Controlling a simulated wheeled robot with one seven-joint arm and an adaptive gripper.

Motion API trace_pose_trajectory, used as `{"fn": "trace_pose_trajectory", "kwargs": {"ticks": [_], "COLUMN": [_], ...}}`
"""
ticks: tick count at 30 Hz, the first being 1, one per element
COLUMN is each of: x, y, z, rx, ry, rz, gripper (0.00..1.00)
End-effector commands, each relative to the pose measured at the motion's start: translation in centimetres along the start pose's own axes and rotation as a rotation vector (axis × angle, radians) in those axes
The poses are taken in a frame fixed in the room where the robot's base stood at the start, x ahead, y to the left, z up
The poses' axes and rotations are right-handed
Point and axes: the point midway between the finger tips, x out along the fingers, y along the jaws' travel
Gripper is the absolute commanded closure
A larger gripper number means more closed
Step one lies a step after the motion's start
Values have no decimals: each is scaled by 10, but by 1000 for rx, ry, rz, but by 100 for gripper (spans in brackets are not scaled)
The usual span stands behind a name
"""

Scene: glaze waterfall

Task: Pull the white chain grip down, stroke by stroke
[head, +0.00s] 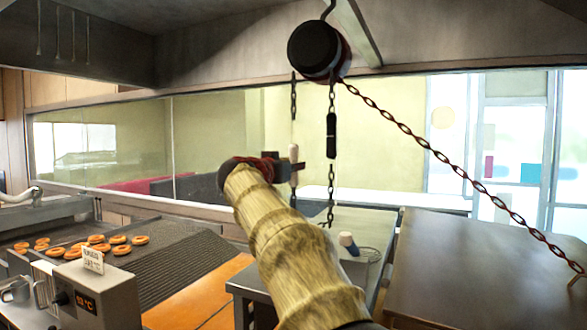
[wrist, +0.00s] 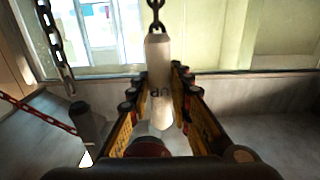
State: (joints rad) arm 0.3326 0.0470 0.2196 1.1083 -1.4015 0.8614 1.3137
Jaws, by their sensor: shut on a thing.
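The white chain grip (head: 294,155) hangs upright on a dark chain below the hoist (head: 318,50). In the wrist view the white grip (wrist: 158,62) stands between my two fingers, with dark lettering on its face and its chain rising from the top. My gripper (head: 281,168) is shut on the white grip; its fingers lie along both sides. A black chain grip (head: 331,135) hangs just to the right, on its own chain, apart from my gripper.
A grey table (head: 345,225) with a small dark-capped container (head: 348,243) stands below. A brown table (head: 480,270) is at right. A conveyor with doughnuts (head: 96,240) and a control box (head: 85,295) are at left.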

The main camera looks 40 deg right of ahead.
Motion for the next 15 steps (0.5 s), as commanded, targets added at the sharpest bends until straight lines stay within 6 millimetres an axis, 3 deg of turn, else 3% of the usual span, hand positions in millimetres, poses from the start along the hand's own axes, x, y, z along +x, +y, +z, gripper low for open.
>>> {"fn": "trace_pose_trajectory", "kwargs": {"ticks": [1,15], "x": [2,2], "y": [-2,-2], "z": [18,56], "rx": [-6,-7], "ry": [-13,-14], "rz": [3,3], "gripper": [100,100]}}
